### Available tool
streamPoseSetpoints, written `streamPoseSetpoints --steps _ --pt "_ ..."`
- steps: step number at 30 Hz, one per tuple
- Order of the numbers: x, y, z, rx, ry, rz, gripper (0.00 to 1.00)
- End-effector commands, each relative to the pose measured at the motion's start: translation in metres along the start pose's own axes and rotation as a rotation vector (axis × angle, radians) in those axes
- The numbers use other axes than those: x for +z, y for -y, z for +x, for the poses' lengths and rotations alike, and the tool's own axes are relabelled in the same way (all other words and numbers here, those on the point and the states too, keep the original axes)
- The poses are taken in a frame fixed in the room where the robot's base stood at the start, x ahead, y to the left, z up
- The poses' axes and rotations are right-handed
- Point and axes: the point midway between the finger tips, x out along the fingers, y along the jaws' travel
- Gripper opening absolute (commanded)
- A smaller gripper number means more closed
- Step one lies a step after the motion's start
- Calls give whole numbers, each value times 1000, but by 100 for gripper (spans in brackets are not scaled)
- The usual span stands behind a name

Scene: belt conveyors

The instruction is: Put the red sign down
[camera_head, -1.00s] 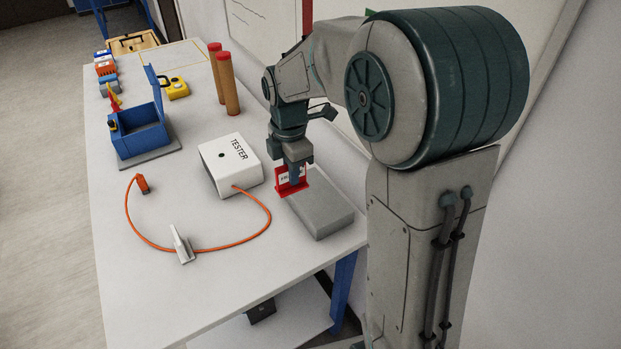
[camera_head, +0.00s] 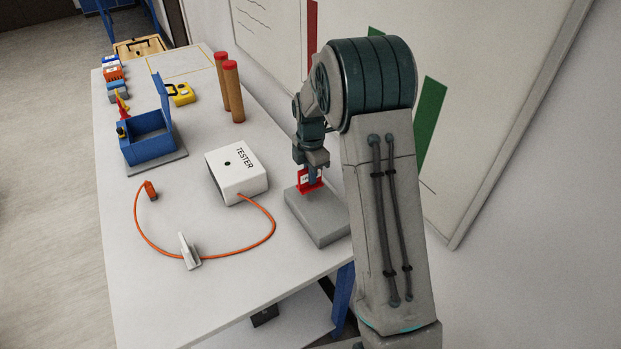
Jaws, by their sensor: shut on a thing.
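The red sign (camera_head: 304,185) is small and upright, with a white label whose writing is too small to read. My gripper (camera_head: 314,175) points down and is shut on the sign's upper part, hiding some of it. The sign shows at the far end of a flat grey block (camera_head: 322,224) on the table. Its lower edge overlaps the block's top in the picture; I cannot tell whether it touches.
A white tester box (camera_head: 232,178) with an orange cable (camera_head: 236,245) and a grey clip stands left of the block. A blue open box (camera_head: 148,145), a yellow device (camera_head: 181,95) and two red-topped brown cylinders (camera_head: 234,95) stand farther back. The front of the white table (camera_head: 190,305) is clear.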

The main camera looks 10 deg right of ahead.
Motion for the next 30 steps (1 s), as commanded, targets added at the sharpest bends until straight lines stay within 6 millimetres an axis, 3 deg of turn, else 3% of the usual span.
streamPoseSetpoints --steps 6,17,20,21,30 --pt "-1 1 25 -3 -1 0 0" --pt "0 1 32 -1 0 1 0" --pt "-1 1 30 -1 0 1 28" --pt "-1 1 30 -1 0 1 30" --pt "-1 1 28 -1 0 0 30"
